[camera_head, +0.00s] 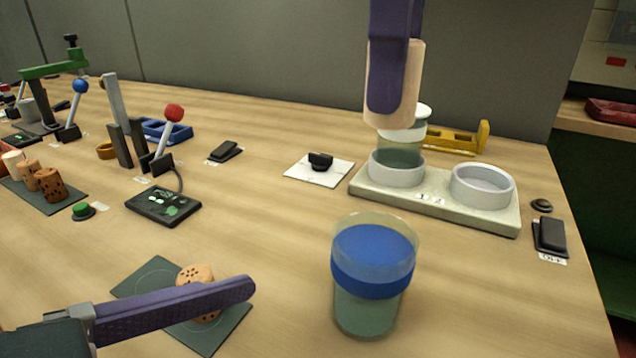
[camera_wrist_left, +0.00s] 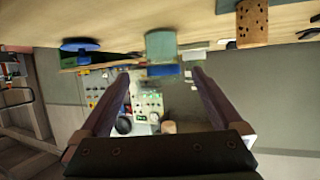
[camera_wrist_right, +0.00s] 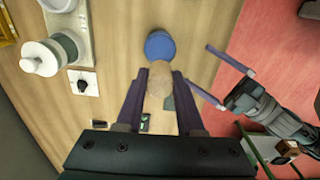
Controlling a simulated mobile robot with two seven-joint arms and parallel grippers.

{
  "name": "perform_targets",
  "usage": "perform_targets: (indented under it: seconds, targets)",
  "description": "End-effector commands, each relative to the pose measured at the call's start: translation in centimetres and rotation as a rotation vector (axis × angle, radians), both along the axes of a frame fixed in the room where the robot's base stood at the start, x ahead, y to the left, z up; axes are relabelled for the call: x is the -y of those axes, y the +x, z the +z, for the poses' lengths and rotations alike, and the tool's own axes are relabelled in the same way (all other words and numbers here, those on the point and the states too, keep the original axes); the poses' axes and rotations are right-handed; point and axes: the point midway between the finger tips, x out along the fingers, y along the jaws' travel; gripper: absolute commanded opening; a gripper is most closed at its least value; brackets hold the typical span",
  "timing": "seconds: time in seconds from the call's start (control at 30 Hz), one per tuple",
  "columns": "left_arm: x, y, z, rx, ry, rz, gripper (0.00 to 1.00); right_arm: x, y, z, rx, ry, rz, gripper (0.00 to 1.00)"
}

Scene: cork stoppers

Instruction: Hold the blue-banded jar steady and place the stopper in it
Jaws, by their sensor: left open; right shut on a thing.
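The blue-banded jar (camera_head: 373,262) is clear, greenish in its lower part, and stands upright on the table at front centre right. It also shows in the right wrist view (camera_wrist_right: 160,44). My right gripper (camera_head: 395,112) is shut on a pale tan stopper (camera_head: 418,75), held above the table, beyond the jar in the head view. The stopper shows between the fingers in the right wrist view (camera_wrist_right: 160,78). My left gripper (camera_wrist_left: 161,73) is open and empty, low at the jar's left in the head view, fingers apart in the right wrist view (camera_wrist_right: 199,65).
A holed cork (camera_head: 195,274) is on a dark mat (camera_head: 222,335), partly behind my left finger. A pale two-ring stand (camera_head: 440,205) holds a white-lidded jar (camera_head: 400,152) in its left ring; the right ring is empty. A knob (camera_head: 320,160), control pad (camera_head: 163,205) and levers stand further back.

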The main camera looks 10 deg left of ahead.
Motion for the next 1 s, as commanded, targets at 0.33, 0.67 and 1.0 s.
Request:
perform_targets:
  seconds: [0.33, 0.67, 1.0]
  targets:
    - [2.1, 3.7, -1.6, -0.004, -0.007, 0.011, 1.00, 0.0, 0.0, 0.0, 0.000, 0.000, 0.000, 0.00]
    - [5.4, 8.0, -3.9, -0.006, -0.006, 0.009, 1.00, 0.0, 0.0, 0.0, 0.000, 0.000, 0.000, 0.00]
    - [6.2, 9.0, -4.5, -0.006, -0.005, 0.006, 1.00, 0.0, 0.0, 0.0, 0.000, 0.000, 0.000, 0.00]
